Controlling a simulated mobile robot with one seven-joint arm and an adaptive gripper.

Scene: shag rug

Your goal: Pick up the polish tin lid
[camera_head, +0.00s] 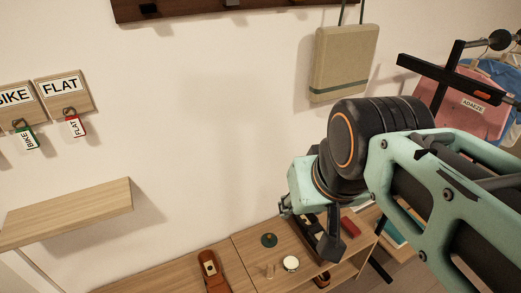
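Two small round things lie on the low wooden bench (250,262). One is a dark green disc (269,240) with a small brownish middle. The other is a pale-topped round tin or lid (291,263) with a dark rim, nearer to me. I cannot tell for sure which is the polish tin lid. My gripper (307,232) is mint and black and hangs above the bench, to the right of the green disc and above the pale-topped piece. Its dark fingers look apart with nothing between them. My arm and gripper hide part of the bench's right side.
A dark tray (309,226) and a red block (350,227) lie behind my gripper. A brown shoe-like item (212,271) and a small clear piece (270,271) are on the bench. A wooden shelf (66,215) juts out at left. A clothes rack (440,80) stands at right.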

